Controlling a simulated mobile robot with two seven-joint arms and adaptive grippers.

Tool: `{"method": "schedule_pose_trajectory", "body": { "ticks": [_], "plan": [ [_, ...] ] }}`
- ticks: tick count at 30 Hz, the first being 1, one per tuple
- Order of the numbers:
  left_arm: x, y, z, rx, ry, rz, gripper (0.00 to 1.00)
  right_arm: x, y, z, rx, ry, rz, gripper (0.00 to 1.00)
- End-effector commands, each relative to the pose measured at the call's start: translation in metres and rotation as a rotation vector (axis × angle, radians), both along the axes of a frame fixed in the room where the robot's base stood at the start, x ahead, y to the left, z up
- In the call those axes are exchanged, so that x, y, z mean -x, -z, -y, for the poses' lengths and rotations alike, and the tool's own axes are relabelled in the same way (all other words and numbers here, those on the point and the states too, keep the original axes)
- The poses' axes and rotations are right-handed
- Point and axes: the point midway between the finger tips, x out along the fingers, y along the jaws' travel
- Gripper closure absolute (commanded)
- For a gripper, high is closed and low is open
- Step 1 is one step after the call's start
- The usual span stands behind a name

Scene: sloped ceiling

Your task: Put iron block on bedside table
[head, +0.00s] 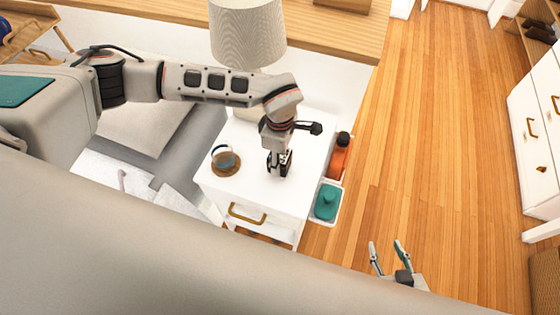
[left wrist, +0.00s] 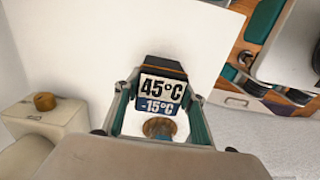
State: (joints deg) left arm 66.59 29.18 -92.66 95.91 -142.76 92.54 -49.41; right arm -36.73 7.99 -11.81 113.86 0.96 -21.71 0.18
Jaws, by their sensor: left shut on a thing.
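The white bedside table (head: 245,190) stands in the middle of the head view, with a brass-handled drawer at its front. My left gripper (head: 279,165) is low over its top, towards the right side, pointing down. It is shut on a small dark block, taken as the iron block (left wrist: 162,90). In the left wrist view the block sits between the fingers and shows a label reading 45°C and -15°C. The fingers hide most of it in the head view, and I cannot tell whether it touches the tabletop. My right gripper (head: 388,258) is open and empty above the floor.
A white side holder (head: 327,216) with a teal item and an orange-red item hangs at the table's right. A lamp (head: 247,35) stands behind. Wooden floor (head: 420,150) is clear at right.

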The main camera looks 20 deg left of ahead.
Motion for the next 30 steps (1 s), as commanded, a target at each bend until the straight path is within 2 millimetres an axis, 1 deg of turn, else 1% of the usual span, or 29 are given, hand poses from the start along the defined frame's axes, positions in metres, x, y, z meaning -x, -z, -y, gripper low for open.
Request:
{"method": "schedule_pose_trajectory", "body": {
  "ticks": [1,4,10,16,17,18,27,30],
  "plan": [
    [0.0,0.009,0.001,0.002,-0.001,-0.002,1.0,0.0,0.002,0.0,0.001,0.0,-0.001,0.6],
    [-0.001,0.017,0.001,0.002,0.0,0.002,1.0,-0.001,0.001,0.001,0.003,-0.002,0.002,0.6],
    [-0.001,0.016,0.001,0.002,0.001,0.004,1.0,-0.004,-0.003,0.001,0.003,0.0,0.012,0.6],
    [-0.001,0.02,0.001,0.001,0.001,0.002,1.0,-0.004,-0.002,0.001,0.004,0.0,0.01,0.6],
    [0.0,0.021,0.0,0.0,0.001,0.001,0.53,-0.004,-0.002,0.001,0.004,0.0,0.01,0.6],
    [0.0,0.02,0.0,0.0,0.001,0.001,0.44,-0.004,-0.002,0.001,0.004,-0.001,0.01,0.6],
    [0.0,0.02,0.0,0.0,0.001,0.0,0.44,-0.002,0.002,0.001,0.005,-0.001,0.003,0.6],
    [0.0,0.017,0.0,0.001,0.001,0.002,0.44,-0.002,0.001,0.001,0.005,-0.001,0.003,0.6]
  ]
}}
